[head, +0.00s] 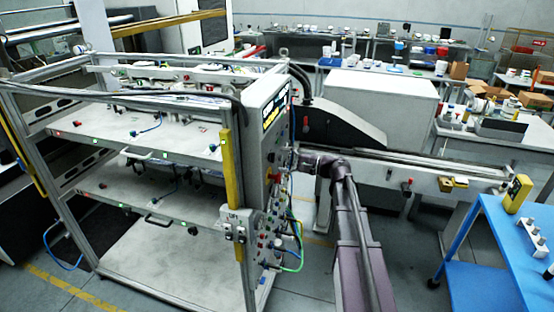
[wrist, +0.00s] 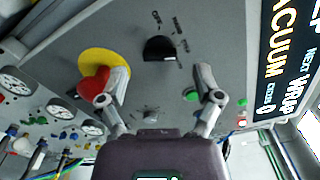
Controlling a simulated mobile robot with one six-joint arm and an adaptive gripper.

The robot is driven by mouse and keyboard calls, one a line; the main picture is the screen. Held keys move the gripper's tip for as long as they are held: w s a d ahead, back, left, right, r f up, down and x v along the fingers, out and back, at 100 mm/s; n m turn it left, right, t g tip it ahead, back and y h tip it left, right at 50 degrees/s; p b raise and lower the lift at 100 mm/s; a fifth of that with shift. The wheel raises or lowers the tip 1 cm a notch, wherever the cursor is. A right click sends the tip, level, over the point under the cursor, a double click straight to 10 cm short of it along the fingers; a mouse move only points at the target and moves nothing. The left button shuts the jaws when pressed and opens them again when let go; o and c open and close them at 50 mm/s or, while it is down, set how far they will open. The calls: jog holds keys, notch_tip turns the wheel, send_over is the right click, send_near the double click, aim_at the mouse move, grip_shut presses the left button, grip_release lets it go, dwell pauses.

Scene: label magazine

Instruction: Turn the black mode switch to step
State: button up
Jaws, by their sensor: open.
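The black mode switch (wrist: 159,48) is a dark, half-round knob on the grey control panel (wrist: 215,30) in the wrist view. The knob lies ahead of the gap between the fingertips, and I see no contact. In the head view my arm reaches the panel side of the machine, and the switch cannot be made out there.
A red mushroom button (wrist: 94,84) on a yellow disc is close by the left finger. A green button (wrist: 190,95) is close by the right finger. Gauges (wrist: 17,81) are at left, and a lit display (wrist: 285,60) is at right. A blue bench (head: 490,250) stands right of my arm.

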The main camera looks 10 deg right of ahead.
jog(key=v, duration=0.9)
dwell(0.4)
jog(key=s+a+f+n+g+h+b, duration=0.1)
jog(key=s+a+f+n+g+h, duration=0.25)
jog(key=a+f, duration=0.3)
jog(key=s+a+f+n+g+h+b, duration=0.1)
jog(key=s+a+f+n+g+h, duration=0.15)
jog(key=s+a+f, duration=0.35)
jog(key=s+d+f+n+g+h+b, duration=0.1)
jog(key=s+f+n+g+h, duration=0.2)
jog(key=s+f+h, duration=0.6)
jog(key=shift+s+f+n+h, duration=0.3)
jog(key=shift+s+n, duration=0.5)
